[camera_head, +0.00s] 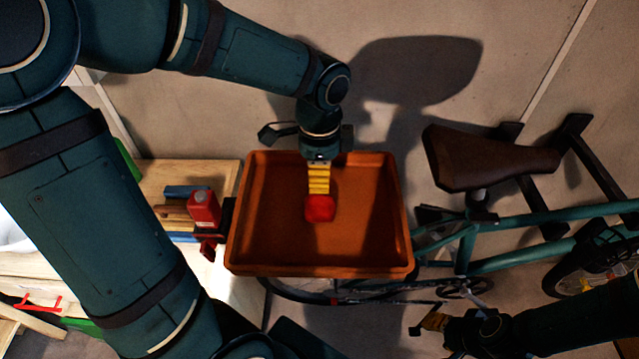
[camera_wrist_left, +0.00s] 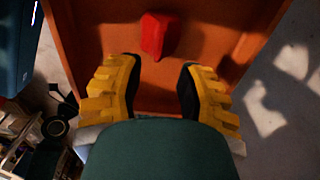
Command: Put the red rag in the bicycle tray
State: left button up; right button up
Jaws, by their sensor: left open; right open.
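The red rag (camera_head: 320,208) lies inside the orange-brown bicycle tray (camera_head: 255,225), near its middle. In the left wrist view the rag (camera_wrist_left: 158,35) shows as a small folded red piece on the floor of the tray (camera_wrist_left: 98,45). My left gripper (camera_head: 319,190) is over the tray, just above the rag in the head view. In the wrist view its yellow fingers (camera_wrist_left: 155,82) are spread apart, with the rag beyond their tips and nothing between them. My right gripper (camera_head: 433,322) is at the lower right, away from the tray; its fingers are small and dark there.
A teal bicycle with a brown saddle (camera_head: 480,160) hangs by the wall right of the tray. A wooden bench (camera_head: 165,175) with a red bottle (camera_head: 203,208) and clamps stands left of the tray. The rest of the tray floor is clear.

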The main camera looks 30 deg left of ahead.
aim_at(319, 197)
pick_arm(q)
jog(key=shift+r+p, duration=0.35)
jog(key=shift+r, duration=1.9)
